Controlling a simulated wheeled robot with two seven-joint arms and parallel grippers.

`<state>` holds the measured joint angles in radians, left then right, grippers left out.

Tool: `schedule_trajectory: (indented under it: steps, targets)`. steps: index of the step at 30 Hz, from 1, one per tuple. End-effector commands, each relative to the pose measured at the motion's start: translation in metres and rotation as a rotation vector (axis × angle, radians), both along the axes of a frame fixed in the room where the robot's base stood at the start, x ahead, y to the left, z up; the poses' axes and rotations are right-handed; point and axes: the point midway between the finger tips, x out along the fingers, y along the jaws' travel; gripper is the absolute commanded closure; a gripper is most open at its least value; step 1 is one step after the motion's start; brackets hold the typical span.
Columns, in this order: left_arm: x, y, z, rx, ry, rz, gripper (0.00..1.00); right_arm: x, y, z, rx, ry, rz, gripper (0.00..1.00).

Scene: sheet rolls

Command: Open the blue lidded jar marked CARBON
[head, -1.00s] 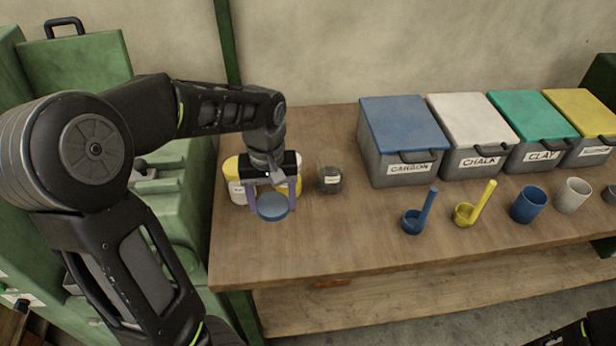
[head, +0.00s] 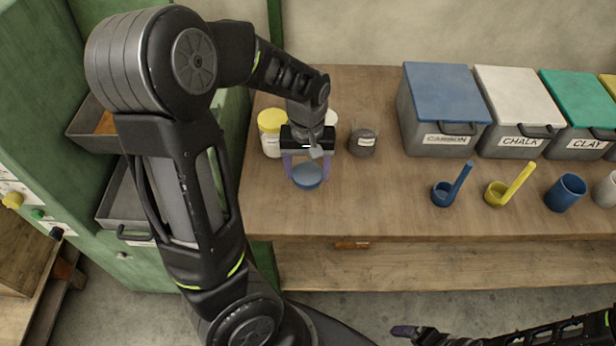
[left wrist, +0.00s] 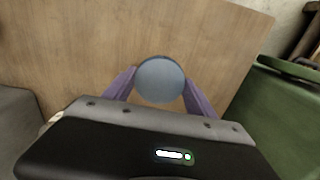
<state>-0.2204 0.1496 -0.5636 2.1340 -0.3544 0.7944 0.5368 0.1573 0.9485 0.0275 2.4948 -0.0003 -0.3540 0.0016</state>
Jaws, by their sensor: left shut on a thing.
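My left gripper (head: 306,172) is shut on a round blue lid (head: 307,178), with a purple finger on each side of it. The left wrist view shows the lid (left wrist: 160,80) as a plain disc between the fingertips; I see no jar body under it. To its right stands a small grey jar (head: 362,144) with a white label too small to read. Its top looks dark and shows no blue lid. My right gripper (head: 408,331) shows only partly at the bottom edge, far from the jars; its jaws cannot be made out.
A yellow-lidded jar (head: 270,135) and a partly hidden white-lidded jar (head: 331,118) stand behind the left gripper. A blue-lidded bin marked CARBON (head: 440,112) stands at the back, with other bins to its right. Scoops and cups stand in front. The table's front left (head: 345,208) is bare.

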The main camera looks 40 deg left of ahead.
Motion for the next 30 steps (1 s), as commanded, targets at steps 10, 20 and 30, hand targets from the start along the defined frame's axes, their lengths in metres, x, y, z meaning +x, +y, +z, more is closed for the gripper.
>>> schedule_trajectory:
  steps: [10,20,30]
  targets:
    - [-0.001,0.0,-0.01,0.001,0.003,0.0,0.84,0.0,0.0,0.0,0.0,0.0,0.0,0.1]
    - [0.0,0.0,-0.037,0.001,-0.001,0.0,0.84,0.0,0.0,-0.001,0.001,-0.001,0.0,0.1]
    - [0.0,0.0,-0.04,0.001,-0.001,0.0,0.31,0.0,0.0,-0.003,0.001,-0.001,0.001,0.1]
